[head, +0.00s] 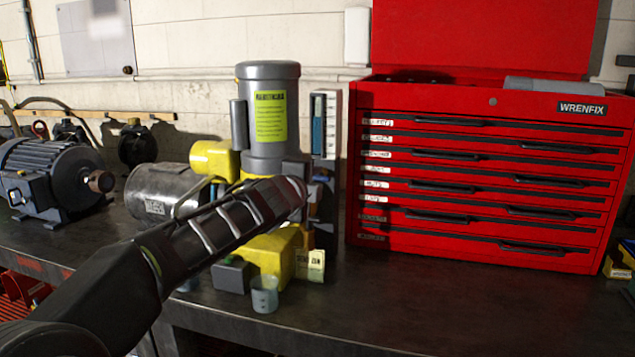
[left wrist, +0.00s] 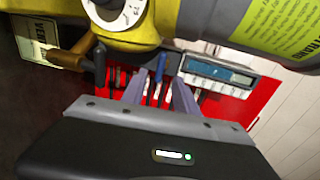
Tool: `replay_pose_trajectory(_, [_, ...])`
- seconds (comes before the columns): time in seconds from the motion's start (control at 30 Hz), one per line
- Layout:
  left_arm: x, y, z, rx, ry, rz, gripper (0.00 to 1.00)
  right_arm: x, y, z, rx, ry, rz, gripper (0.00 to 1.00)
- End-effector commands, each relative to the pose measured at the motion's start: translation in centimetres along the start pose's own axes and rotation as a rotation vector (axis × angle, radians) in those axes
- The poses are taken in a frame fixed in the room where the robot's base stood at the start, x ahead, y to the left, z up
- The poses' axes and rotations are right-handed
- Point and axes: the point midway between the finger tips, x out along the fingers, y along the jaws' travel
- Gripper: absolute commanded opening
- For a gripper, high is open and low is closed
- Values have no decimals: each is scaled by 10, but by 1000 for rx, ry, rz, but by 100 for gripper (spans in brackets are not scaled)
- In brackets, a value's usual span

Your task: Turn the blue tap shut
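A small blue handle, which looks like the blue tap (left wrist: 160,66), shows in the left wrist view just beyond my left fingertips, in line with the gap between them. I cannot tell whether the fingers touch it. My left gripper (left wrist: 159,88) is open, its two fingers apart. In the head view my left gripper (head: 312,195) reaches to the right side of the yellow and grey machine (head: 270,120), and the tap is not clear there behind it. My right gripper is in neither view.
A red tool chest (head: 480,180) stands close to the right of the machine. A grey motor (head: 55,180) and a metal cylinder (head: 160,190) are to the left. A small clear cup (head: 264,294) stands at the bench's front edge. The bench (head: 400,310) before the chest is clear.

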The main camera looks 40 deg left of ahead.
Motion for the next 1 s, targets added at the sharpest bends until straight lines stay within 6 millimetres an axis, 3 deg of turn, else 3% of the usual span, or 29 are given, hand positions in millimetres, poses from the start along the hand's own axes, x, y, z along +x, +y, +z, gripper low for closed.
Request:
replay_pose_trajectory(0.1, [-20,0,0,-2,1,-1,36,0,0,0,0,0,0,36])
replay_pose_trajectory(0.27, [-34,0,-1,-1,1,0,36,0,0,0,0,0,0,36])
replay_pose_trajectory(0.83, [-35,0,0,0,0,1,36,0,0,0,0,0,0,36])
replay_pose_trajectory(1.0, [-38,-17,0,0,1,1,36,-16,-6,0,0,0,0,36])
